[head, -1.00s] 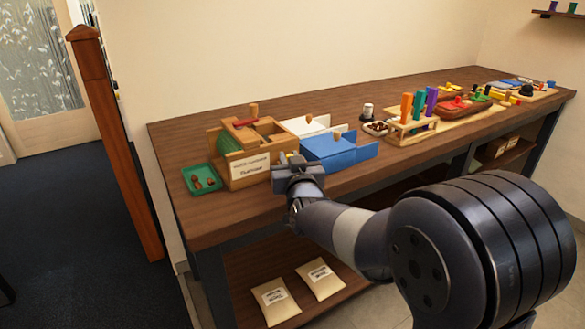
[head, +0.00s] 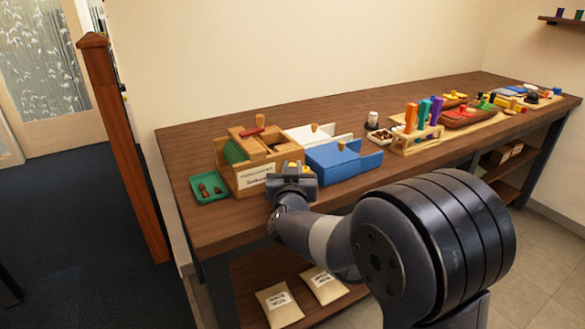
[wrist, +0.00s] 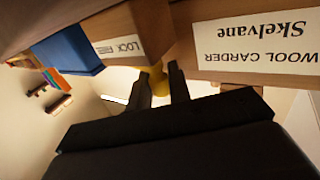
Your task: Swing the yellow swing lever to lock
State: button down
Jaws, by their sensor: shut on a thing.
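The yellow swing lever (wrist: 157,82) shows in the wrist view between the two dark fingers of my gripper (wrist: 160,80), which are shut on it. In the head view a bit of the yellow lever (head: 296,165) shows just above my gripper (head: 291,171), at the front of the bench. The lever sits at the front of the wooden wool carder (head: 236,167), by its right end. A label reading LOCK (wrist: 119,48) is on the wood beside the lever in the wrist view, which is upside down. The lever's pivot is hidden.
The name label (wrist: 255,50) is on the carder's front. A green tray (head: 208,187) stands left of the carder. A blue box (head: 335,163) and a white box (head: 307,137) stand close on the right. A rack with coloured handles (head: 417,133) is farther right.

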jog(key=c, duration=1.4)
grip_release()
jog(key=shift+o, duration=0.2)
jog(key=shift+b, duration=0.3)
jog(key=shift+s+d+f+n+y+b, duration=0.15)
jog(key=shift+n+y+b, duration=0.35)
jog(key=shift+y+b, duration=0.25)
jog(key=shift+d+n+y, duration=0.1)
jog(key=shift+n+y, duration=0.2)
jog(key=shift+y, duration=0.15)
jog(key=shift+s+d+n+g+y, duration=0.1)
jog(key=shift+n+g+y, duration=0.2)
jog(key=shift+y, duration=0.2)
jog(key=shift+y, duration=0.3)
jog(key=shift+s+d+r+n+y, duration=0.1)
jog(key=shift+d+r+n+y, duration=0.1)
jog(key=shift+n+y, duration=0.15)
